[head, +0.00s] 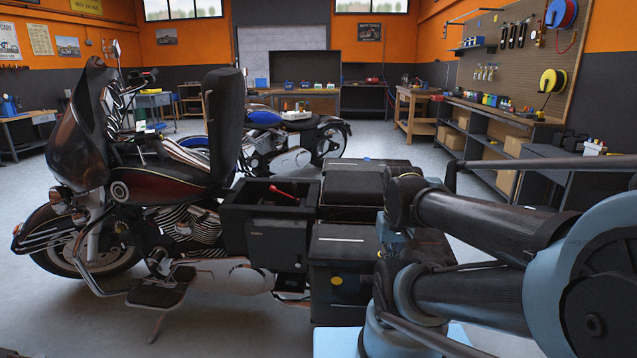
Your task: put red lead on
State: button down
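A small red lead (284,192) shows in the head view. It lies slanted at the top of an open black box (262,217) behind the seat of the dark red and black motorcycle (150,187). The inside of the box is dark, so I cannot tell what the red lead touches or whether its end is fastened. My arm fills the right side of the view, to the right of the black cases. My gripper does not show in this view.
Black cases (342,265) stand right of the open box, close to my arm. A second, blue motorcycle (290,134) stands behind. A workbench (500,115) with tools runs along the right wall. Grey floor (395,148) is clear between the blue motorcycle and the bench.

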aim_at(273, 188)
jog(key=z, duration=0.95)
jog(key=k, duration=1.35)
jog(key=u, duration=0.85)
jog(key=i, duration=1.65)
